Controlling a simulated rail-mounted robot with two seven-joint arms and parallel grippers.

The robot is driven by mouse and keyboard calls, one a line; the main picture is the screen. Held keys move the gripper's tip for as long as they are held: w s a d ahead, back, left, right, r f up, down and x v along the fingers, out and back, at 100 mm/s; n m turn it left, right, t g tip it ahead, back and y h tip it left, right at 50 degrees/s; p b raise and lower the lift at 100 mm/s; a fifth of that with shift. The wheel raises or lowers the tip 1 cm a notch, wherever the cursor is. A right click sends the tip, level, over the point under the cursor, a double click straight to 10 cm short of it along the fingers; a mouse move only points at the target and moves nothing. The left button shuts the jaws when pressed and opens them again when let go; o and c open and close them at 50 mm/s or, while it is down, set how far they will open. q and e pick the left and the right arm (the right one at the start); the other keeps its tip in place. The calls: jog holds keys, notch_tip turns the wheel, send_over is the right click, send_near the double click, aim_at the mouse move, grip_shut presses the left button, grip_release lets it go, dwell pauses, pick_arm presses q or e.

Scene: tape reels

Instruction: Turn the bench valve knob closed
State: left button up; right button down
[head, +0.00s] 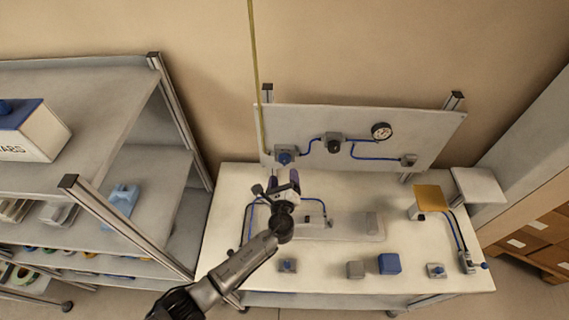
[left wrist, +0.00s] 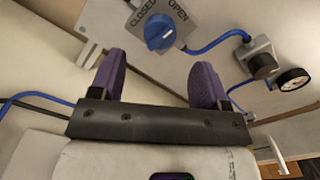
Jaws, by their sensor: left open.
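The blue valve knob (head: 285,157) sits on a grey plate at the lower left of the upright panel behind the bench. In the left wrist view the knob (left wrist: 158,32) is at the top, with CLOSED printed to its left and OPEN to its right. I cannot tell for sure which word it points to. My left gripper (head: 284,182) is in front of and below the knob. In the left wrist view its two purple fingers (left wrist: 158,75) are apart, with nothing between them. The knob lies beyond the fingertips, apart from them. My right gripper is not in view.
The panel (head: 310,120) also carries a dark regulator (head: 334,146), a round gauge (head: 381,131) and blue tubing. Shelves stand at left.

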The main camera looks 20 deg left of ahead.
aim_at(285, 163)
pick_arm(q)
jog(key=shift+x, duration=2.85)
jog(key=shift+c, duration=0.3)
jog(key=c, duration=0.9)
jog(key=shift+o, duration=0.2)
jog(key=shift+f+n+b, duration=0.25)
jog(key=shift+n+b, duration=0.55)
jog(key=shift+b, duration=0.45)
jog(key=n+b, duration=1.1)
jog(key=shift+n, duration=0.3)
jog(key=shift+r+n+b, duration=0.1)
jog(key=shift+n+b, duration=0.65)
jog(key=shift+n, duration=0.4)
jog(key=shift+r+n+b, duration=0.15)
jog(key=shift+n+b, duration=0.6)
jog(key=shift+n, duration=0.4)
